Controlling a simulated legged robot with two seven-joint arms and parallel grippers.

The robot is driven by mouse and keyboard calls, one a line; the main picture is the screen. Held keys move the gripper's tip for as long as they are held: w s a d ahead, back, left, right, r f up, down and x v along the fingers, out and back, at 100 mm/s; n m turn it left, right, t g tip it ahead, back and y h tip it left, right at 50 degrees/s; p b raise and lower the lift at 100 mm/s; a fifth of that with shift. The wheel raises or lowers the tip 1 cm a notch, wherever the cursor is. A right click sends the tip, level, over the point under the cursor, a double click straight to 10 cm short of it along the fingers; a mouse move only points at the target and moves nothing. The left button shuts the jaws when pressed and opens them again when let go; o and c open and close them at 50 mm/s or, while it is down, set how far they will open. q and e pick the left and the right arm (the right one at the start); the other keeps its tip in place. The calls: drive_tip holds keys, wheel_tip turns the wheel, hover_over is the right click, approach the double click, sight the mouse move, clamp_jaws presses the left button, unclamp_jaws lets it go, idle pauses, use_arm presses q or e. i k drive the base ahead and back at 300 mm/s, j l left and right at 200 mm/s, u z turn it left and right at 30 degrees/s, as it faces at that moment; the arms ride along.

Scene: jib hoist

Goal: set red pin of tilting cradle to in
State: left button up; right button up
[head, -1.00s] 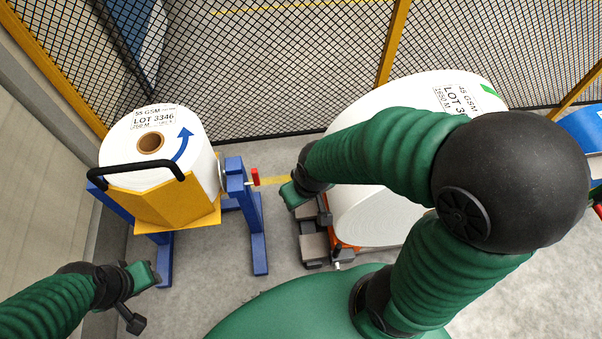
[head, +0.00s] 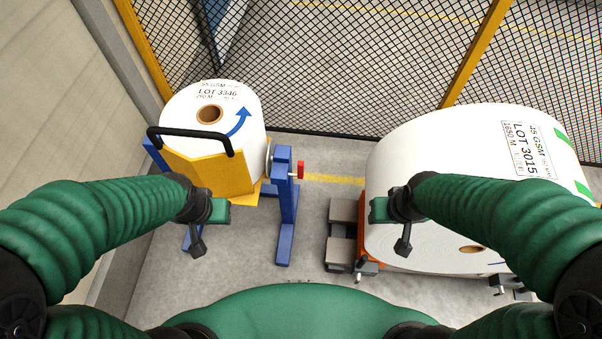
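The tilting cradle is a yellow tray (head: 205,172) with a black bar handle (head: 190,136) on a blue stand (head: 284,215), left of centre in the head view. It holds a tilted white roll marked LOT 3346 (head: 245,105). The red pin (head: 300,170) stands out from the right side of the stand's blue post, with a short pale shaft between. My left gripper (head: 208,225) hangs in front of the cradle, below and left of the pin. My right gripper (head: 392,222) is right of the pin, before the large roll. Both touch nothing that I can see; their finger gaps are unclear.
A large white roll marked LOT 3015 (head: 450,140) lies on an orange carrier (head: 360,235) at the right, with grey blocks (head: 341,235) beside it. A mesh fence (head: 340,60) closes the back and a wall (head: 60,80) the left. Floor between stand and blocks is clear.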

sight(300, 174)
drive_tip(key=i+j, duration=0.1)
drive_tip(key=j, duration=0.3)
drive_tip(key=i+j+u, duration=0.15)
drive_tip(key=j, duration=0.3)
drive_tip(key=i+j, duration=0.15)
drive_tip(key=j, duration=0.25)
drive_tip(key=k+u, duration=0.05)
